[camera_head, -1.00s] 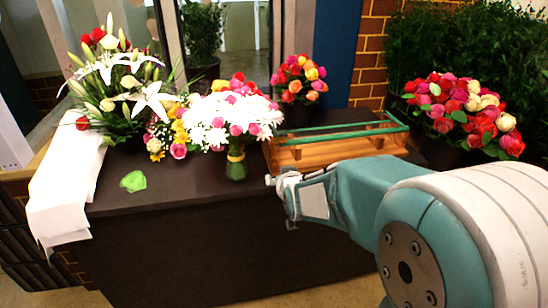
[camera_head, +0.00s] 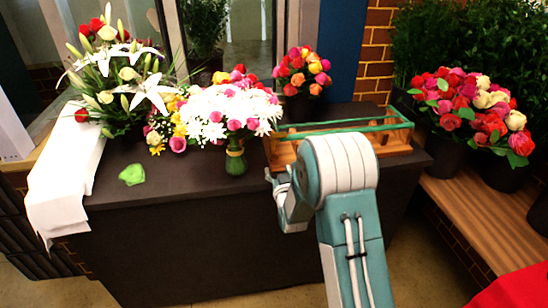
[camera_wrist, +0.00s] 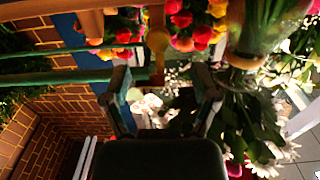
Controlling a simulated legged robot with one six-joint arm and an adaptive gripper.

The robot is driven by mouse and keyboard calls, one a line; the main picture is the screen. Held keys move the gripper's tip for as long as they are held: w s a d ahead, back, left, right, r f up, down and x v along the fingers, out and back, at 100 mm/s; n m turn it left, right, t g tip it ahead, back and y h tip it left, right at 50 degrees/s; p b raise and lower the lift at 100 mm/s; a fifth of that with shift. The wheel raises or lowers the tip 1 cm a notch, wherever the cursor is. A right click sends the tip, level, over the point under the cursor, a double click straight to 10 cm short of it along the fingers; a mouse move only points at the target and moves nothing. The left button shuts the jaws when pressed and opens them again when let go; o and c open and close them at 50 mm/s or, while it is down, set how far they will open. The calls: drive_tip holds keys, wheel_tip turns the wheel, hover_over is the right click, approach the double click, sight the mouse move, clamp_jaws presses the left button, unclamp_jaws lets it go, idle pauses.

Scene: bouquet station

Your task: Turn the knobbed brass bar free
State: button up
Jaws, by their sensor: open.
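A brass-coloured bar with a round knob (camera_wrist: 157,42) shows in the wrist view, just beyond the fingertips and roughly between them. It appears beside the green rails (camera_wrist: 55,77) of a wooden rack. In the head view the wooden rack (camera_head: 283,155) with green rails stands on the dark counter; I cannot make out the brass bar there. My gripper (camera_wrist: 163,82) has its two fingers spread apart with nothing held. In the head view my gripper (camera_head: 270,178) is at the rack's front left corner, partly hidden by my arm.
A bouquet of white and pink flowers (camera_head: 235,115) in a green-stemmed vase is close left of my gripper. Lilies (camera_head: 125,75), a rose bucket (camera_head: 303,72) and more roses (camera_head: 470,110) stand around. A green crumpled piece (camera_head: 132,174) and white paper (camera_head: 65,185) lie on the left counter.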

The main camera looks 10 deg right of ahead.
sight(275, 158)
drive_tip(key=w, duration=0.7)
drive_tip(key=shift+w+d, duration=0.1)
drive_tip(key=shift+w, duration=0.15)
drive_tip(key=shift+c, duration=0.3)
clamp_jaws()
